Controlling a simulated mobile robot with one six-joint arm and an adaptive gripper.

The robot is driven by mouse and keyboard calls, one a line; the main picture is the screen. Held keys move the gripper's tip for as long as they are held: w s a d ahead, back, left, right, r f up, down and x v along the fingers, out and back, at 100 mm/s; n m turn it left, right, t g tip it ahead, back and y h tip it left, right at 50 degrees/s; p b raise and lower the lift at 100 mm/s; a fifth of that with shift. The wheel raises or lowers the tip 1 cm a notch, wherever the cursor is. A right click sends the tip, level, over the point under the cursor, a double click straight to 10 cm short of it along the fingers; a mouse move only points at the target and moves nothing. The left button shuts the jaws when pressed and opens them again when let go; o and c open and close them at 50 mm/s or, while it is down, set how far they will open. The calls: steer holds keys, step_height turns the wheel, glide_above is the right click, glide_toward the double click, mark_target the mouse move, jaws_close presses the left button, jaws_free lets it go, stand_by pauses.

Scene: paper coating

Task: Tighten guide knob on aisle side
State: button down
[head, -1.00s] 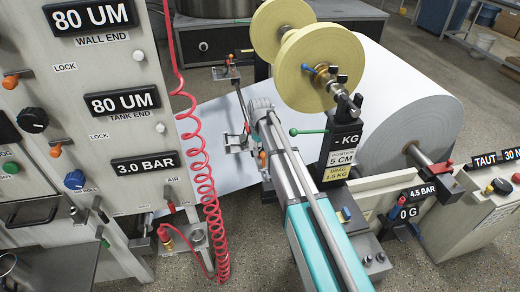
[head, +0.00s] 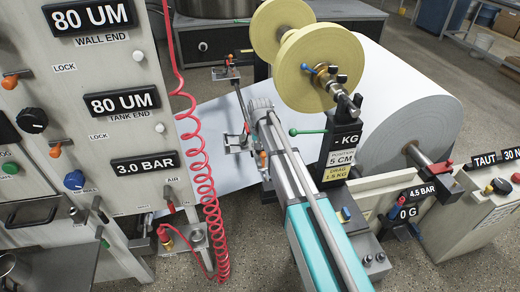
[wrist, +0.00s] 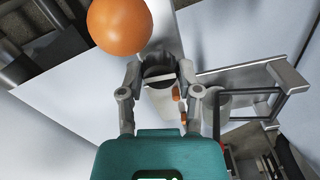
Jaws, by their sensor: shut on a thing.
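My gripper (wrist: 160,72) is shut on a dark round knob (wrist: 158,68), with one finger on each side of it; I take this to be the guide knob. The knob sits on a pale bracket over the white paper. In the head view my gripper (head: 260,104) is at the end of my teal and grey arm, beside a small metal guide (head: 236,143) on the paper web (head: 212,118). The knob itself is hidden there behind the gripper. Whether it is tight cannot be told.
A large orange ball (wrist: 120,25) is close to my left finger in the wrist view, and a metal frame (wrist: 285,78) stands to the right. In the head view a coiled red hose (head: 206,190) hangs left of my arm. The paper roll (head: 425,105) and yellow discs (head: 325,70) are right.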

steer(key=shift+m, duration=0.4)
steer(key=shift+c, duration=1.5)
jaws_free()
steer(key=shift+n, duration=0.4)
